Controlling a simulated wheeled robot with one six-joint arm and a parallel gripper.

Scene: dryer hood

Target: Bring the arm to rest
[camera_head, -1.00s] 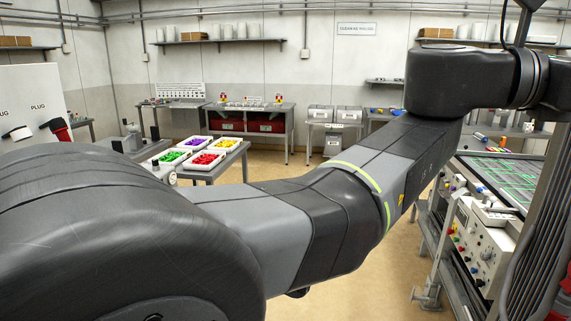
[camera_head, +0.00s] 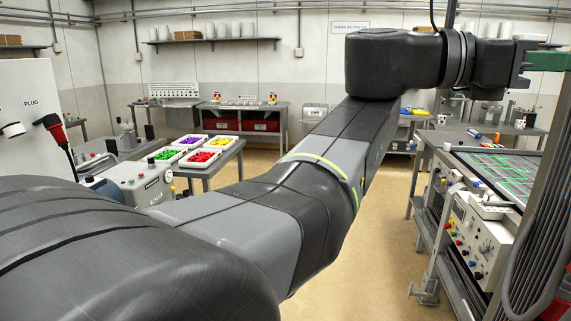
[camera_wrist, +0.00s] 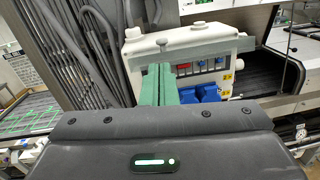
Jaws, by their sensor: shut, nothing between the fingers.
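My arm stretches across the head view, from the lower left to the upper right. My gripper (camera_wrist: 158,86) shows its green fingers pressed together in the wrist view, with nothing between them. A green part of it also shows at the right edge of the head view (camera_head: 549,61). In the wrist view the fingers are in front of a white box-shaped device (camera_wrist: 205,42) with coloured controls and overlap it in the picture. I cannot tell whether they touch it. Blue parts (camera_wrist: 200,93) lie just right of the fingertips.
A bench with a green-marked panel (camera_head: 500,170) and a control box (camera_head: 478,240) stands at the right. Grey hoses (camera_wrist: 85,50) hang left of my gripper. Trays of coloured pieces (camera_head: 200,158) sit on a table at the left. The middle floor (camera_head: 375,245) is clear.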

